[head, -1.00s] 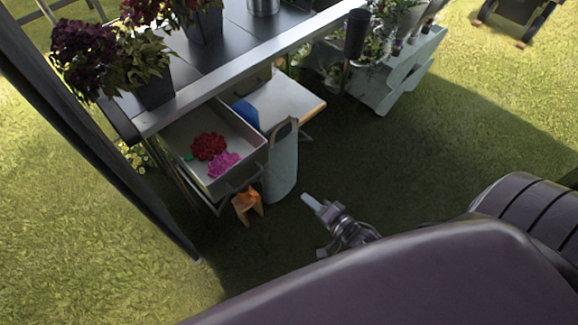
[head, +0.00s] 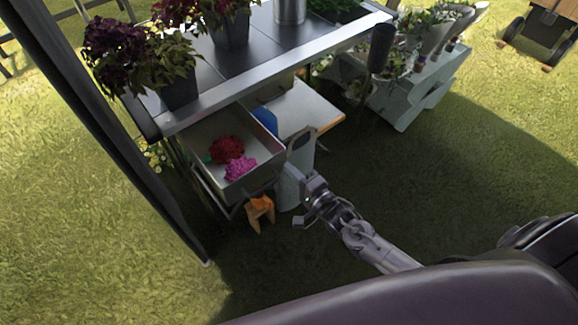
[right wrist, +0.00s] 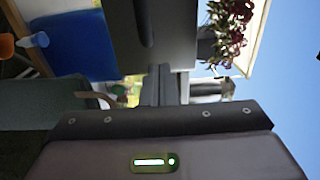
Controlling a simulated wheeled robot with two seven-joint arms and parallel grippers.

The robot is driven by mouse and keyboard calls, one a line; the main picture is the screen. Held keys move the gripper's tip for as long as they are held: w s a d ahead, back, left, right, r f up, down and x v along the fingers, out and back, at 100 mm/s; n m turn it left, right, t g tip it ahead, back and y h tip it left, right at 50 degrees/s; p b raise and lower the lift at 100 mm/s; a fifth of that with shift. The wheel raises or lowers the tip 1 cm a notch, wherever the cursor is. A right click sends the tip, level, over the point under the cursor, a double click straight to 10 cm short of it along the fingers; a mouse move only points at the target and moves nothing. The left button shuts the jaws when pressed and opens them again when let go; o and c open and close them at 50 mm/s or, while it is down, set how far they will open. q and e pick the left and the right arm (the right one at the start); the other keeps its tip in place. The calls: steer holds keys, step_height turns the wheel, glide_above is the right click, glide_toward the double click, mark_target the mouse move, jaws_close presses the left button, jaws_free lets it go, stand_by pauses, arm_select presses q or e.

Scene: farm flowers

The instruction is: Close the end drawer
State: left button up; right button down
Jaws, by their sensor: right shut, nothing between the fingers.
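The end drawer (head: 262,172) is a grey metal drawer under the left end of the table, and it stands pulled out. A red flower (head: 226,149) and a pink flower (head: 240,168) lie in it. My right gripper (head: 310,184) is just right of the drawer's front, in front of the grey-green bag, and its fingers are shut and empty. In the right wrist view the shut fingers (right wrist: 166,86) point at a grey panel (right wrist: 175,40) with a dark handle, apparently the drawer front. I cannot tell whether they touch. My left gripper is out of view.
A grey-green bag (head: 289,188) and an orange object (head: 260,212) stand on the grass beside the drawer. A shelf (head: 305,108) with a blue item (head: 265,120) is behind. Potted flowers (head: 178,85) stand on the table (head: 262,72).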

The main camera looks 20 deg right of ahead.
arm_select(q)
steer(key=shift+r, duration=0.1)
arm_select(e)
steer(key=shift+w+a, duration=0.25)
steer(key=shift+w, duration=0.45)
steer(key=shift+w, duration=0.1)
